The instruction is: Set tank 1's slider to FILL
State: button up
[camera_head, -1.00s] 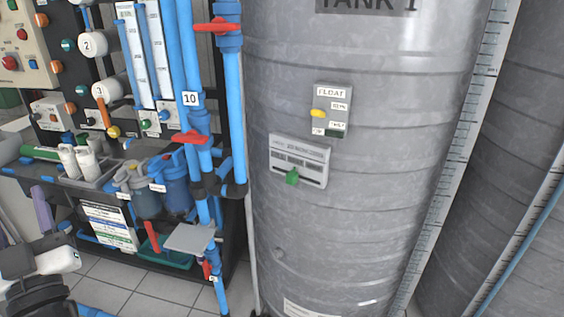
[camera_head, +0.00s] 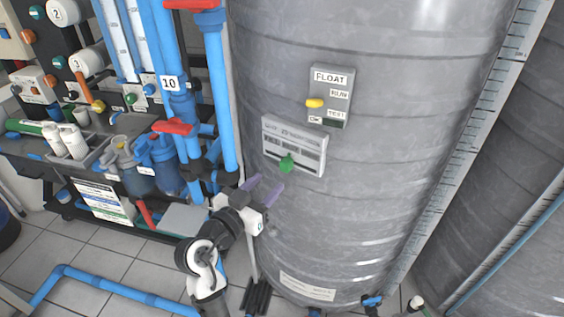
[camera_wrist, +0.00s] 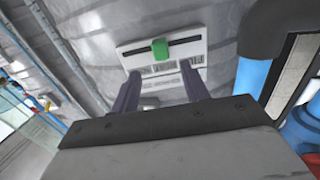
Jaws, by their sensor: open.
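Tank 1 (camera_head: 380,190) is the large grey ribbed metal tank; its name plate showed only in the earlier head view. A pale slider panel (camera_head: 312,162) is on its front, with a dark slot and a green slider knob (camera_head: 287,163) left of the slot's middle. The panel's small print is unreadable. My gripper (camera_head: 262,188), with purple fingers, is open and empty, just below and left of the knob. In the wrist view the green knob (camera_wrist: 160,49) shows beyond and between the two fingers (camera_wrist: 160,90), with a gap left before it.
Blue vertical pipes (camera_head: 217,100) with red valve handles (camera_head: 172,127) stand close left of the tank. A grey plate (camera_head: 184,219) is left of my wrist.

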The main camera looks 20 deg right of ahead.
aim_at(283, 167)
jog(key=p+x, duration=0.2)
jog(key=x, duration=0.6)
jog(key=shift+a, duration=0.1)
jog(key=shift+c, duration=0.3)
grip_shut()
